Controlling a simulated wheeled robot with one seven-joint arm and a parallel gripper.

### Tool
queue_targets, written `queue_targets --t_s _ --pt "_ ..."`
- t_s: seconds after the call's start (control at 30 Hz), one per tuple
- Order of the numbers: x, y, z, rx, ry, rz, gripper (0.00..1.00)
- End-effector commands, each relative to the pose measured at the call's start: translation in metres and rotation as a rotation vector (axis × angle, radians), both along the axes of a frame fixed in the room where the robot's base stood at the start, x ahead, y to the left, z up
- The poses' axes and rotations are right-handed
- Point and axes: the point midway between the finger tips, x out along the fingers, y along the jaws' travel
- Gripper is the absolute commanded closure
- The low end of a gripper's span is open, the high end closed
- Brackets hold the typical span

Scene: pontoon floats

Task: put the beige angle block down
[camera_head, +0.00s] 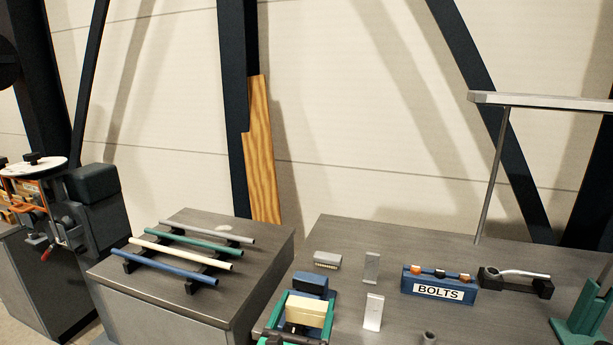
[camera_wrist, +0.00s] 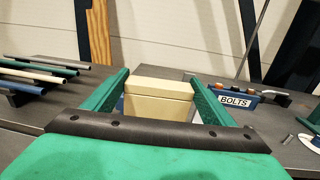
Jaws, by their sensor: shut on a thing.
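The beige angle block (camera_head: 305,309) is at the bottom middle of the head view, over the left part of the right-hand table. My green gripper (camera_wrist: 160,84) is shut on it, with one finger on each side of the beige angle block (camera_wrist: 158,100) in the wrist view. The gripper also shows at the bottom of the head view (camera_head: 304,308). A blue block (camera_head: 311,283) is just behind the beige one. I cannot tell whether the beige block touches the table or the blue block; its underside is hidden.
The table (camera_head: 390,256) also bears a grey brush-like block (camera_head: 327,259), two metal angle plates (camera_head: 371,268) (camera_head: 374,311), a blue BOLTS rack (camera_head: 438,285) and a wrench on a black holder (camera_head: 515,281). Rods (camera_head: 180,259) lie on the left cabinet. Some table surface between items is bare.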

Motion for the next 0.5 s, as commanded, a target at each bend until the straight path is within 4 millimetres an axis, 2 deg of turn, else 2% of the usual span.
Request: queue_targets --t_s 0.03,0.27,0.5 --pt "-0.005 -0.002 -0.02 -0.001 0.008 0.006 0.45" --pt "-0.023 -0.004 -0.101 -0.001 0.011 0.054 0.45" --pt "-0.046 -0.002 -0.2 0.0 0.01 0.117 0.45"
